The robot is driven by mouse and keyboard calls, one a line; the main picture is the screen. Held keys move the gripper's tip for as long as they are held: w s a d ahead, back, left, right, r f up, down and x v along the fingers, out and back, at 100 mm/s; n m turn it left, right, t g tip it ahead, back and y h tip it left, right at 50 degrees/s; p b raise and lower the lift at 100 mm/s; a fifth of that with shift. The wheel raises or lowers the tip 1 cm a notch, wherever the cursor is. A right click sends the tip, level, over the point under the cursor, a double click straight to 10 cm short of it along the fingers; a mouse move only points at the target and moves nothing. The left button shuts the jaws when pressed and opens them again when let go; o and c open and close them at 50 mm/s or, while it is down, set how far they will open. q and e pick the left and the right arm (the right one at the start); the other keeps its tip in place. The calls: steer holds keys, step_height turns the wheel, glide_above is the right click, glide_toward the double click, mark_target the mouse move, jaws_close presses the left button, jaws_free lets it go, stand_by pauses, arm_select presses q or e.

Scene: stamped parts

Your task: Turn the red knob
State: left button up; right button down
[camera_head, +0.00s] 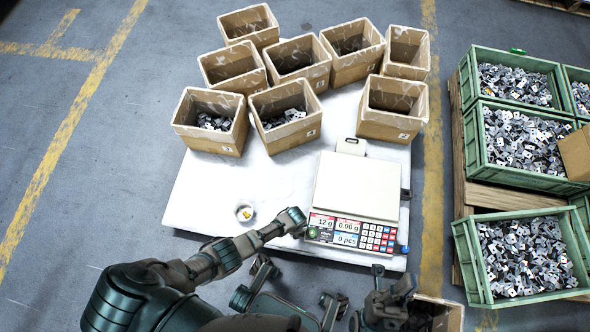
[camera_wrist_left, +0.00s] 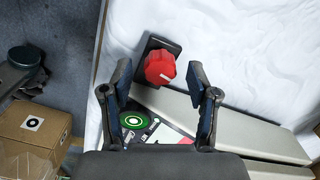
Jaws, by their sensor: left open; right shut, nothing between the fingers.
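The red knob (camera_wrist_left: 160,68) sits on a small black base at the scale's front left corner, near a round green mark. My left gripper (camera_wrist_left: 160,92) is open, with its two fingers on either side of the knob in the wrist view; I cannot tell whether they touch it. In the head view my left arm's end (camera_head: 292,218) covers the knob. The scale (camera_head: 352,188) stands on a white table (camera_head: 200,195), and its displays read 12 g, 0.00 g and 0 pcs. My right gripper (camera_head: 388,302) is shut and empty in front of the table's edge.
Several open cardboard boxes (camera_head: 285,135) stand at the table's back, some with metal parts. A small white dish (camera_head: 244,213) lies left of the scale. Green crates (camera_head: 462,240) of parts stand on a pallet at right. A cardboard box (camera_head: 452,318) is at the bottom.

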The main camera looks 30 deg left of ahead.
arm_select(q)
step_height(320, 180, up, 12)
steer(key=shift+f, duration=0.25)
steer(key=shift+w+d, duration=0.1)
steer(key=shift+d, duration=0.05)
stand_by(0.5)
